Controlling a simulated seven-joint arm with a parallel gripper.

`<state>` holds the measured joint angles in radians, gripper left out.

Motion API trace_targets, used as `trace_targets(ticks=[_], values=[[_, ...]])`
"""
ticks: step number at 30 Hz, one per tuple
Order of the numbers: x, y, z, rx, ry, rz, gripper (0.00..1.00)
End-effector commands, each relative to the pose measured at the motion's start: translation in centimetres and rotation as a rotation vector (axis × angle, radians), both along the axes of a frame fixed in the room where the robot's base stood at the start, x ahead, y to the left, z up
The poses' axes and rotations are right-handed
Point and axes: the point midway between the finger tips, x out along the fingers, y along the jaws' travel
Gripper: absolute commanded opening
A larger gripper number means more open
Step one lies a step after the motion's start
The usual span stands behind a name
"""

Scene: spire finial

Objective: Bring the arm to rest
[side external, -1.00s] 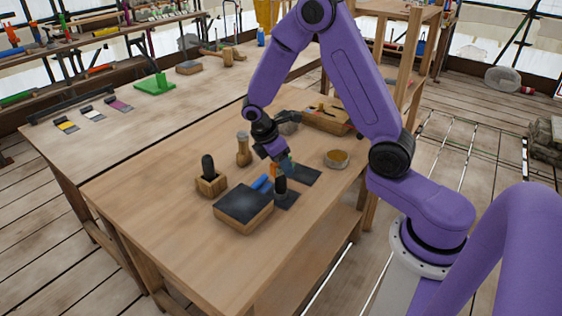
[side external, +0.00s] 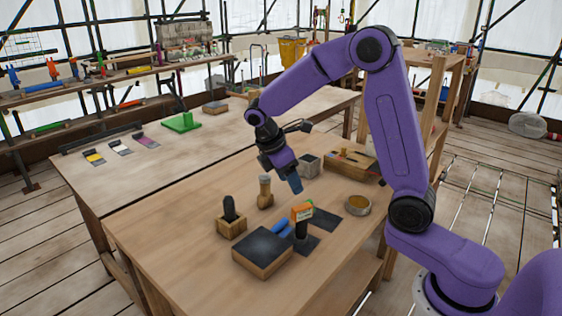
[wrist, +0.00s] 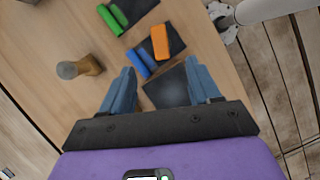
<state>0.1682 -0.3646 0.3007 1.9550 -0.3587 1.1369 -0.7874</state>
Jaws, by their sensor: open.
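My gripper (side external: 293,184) is raised above the workbench, pointing down, with clear air under it. The orange piece (wrist: 168,41) also shows in the wrist view, beside a blue piece (wrist: 141,63). A green piece (wrist: 113,18) lies farther off.
A dark-topped block (side external: 262,252), a small wooden holder with a dark handle (side external: 230,222), a wooden peg (side external: 265,193), a round tin (side external: 357,205), a grey box (side external: 308,166) and a wooden tray (side external: 350,164) stand around the work. The bench's front left (side external: 165,245) is clear.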

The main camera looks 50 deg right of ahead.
Motion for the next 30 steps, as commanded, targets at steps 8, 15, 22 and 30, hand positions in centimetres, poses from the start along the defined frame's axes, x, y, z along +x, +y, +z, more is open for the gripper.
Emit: trace_targets(ticks=[8,15,22,30], values=[[0.7,1.6,4.3,0.001,-0.003,0.0,0.62],[0.6,2.4,5.4,0.004,-0.006,0.003,0.62],[-2.0,4.8,5.2,0.047,-0.065,0.012,0.62],[-7.4,7.6,4.6,0.13,-0.135,0.008,0.62]])
